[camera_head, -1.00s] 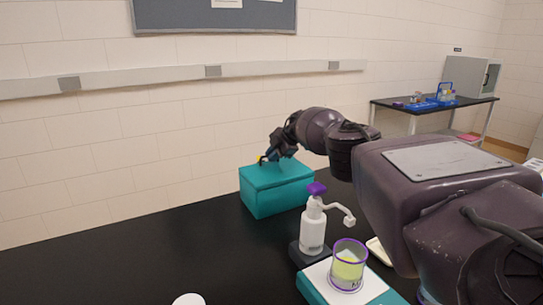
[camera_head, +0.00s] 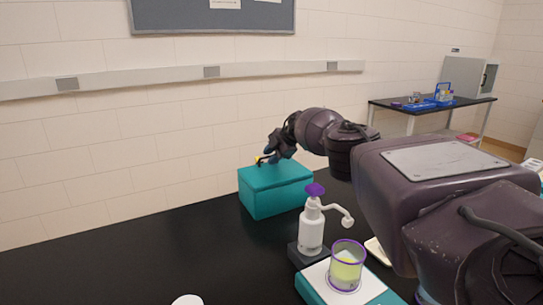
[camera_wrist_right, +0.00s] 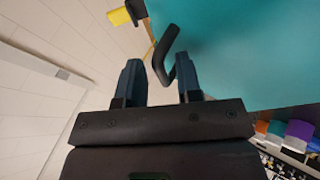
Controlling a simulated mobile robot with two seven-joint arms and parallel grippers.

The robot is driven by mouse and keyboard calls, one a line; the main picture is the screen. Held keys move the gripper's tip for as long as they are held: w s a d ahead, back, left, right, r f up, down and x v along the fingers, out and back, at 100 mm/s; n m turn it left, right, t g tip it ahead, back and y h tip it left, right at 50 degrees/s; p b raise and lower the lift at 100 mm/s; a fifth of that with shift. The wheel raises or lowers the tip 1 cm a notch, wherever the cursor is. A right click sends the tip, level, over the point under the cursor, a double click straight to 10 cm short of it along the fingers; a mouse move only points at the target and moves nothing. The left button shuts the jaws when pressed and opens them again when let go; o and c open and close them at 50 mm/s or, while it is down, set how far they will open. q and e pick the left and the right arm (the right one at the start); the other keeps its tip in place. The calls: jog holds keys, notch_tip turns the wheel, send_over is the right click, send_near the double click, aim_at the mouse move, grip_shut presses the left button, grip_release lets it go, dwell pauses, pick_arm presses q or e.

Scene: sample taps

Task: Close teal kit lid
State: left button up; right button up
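The teal kit (camera_head: 277,196) is a box on the black bench near the wall. Its lid looks down flat on top in the head view; a small gap cannot be ruled out. A teal face of it (camera_wrist_right: 255,50) fills the upper right of the wrist view. My right gripper (camera_head: 262,160) is at the kit's back left top edge. In the wrist view its two fingers (camera_wrist_right: 160,82) are apart. A thin black bent handle (camera_wrist_right: 163,48) reaches down between them, close to the right finger. I cannot tell whether they touch. My left gripper is not in view.
A white pump bottle (camera_head: 311,228) with a purple top stands in front of the kit. A purple-rimmed beaker (camera_head: 346,267) sits on a teal-sided scale (camera_head: 318,288) nearer me. The bench left of the kit is clear. The wall (camera_head: 110,160) is close behind.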

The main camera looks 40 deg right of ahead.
aim_at(281, 167)
jog(key=p+v, duration=0.2)
jog(key=v, duration=0.2)
jog(key=shift+w+r, duration=0.1)
jog(key=shift+r, duration=0.05)
jog(key=shift+p+v, duration=0.75)
jog(key=shift+v, duration=0.2)
jog(key=shift+s+d+r, duration=0.1)
jog(key=shift+s+r, duration=0.1)
jog(key=shift+s, duration=0.05)
jog(key=shift+s+d+r+p, duration=0.1)
jog(key=shift+s+r+p, duration=0.2)
jog(key=shift+p, duration=0.15)
jog(key=shift+f, duration=0.1)
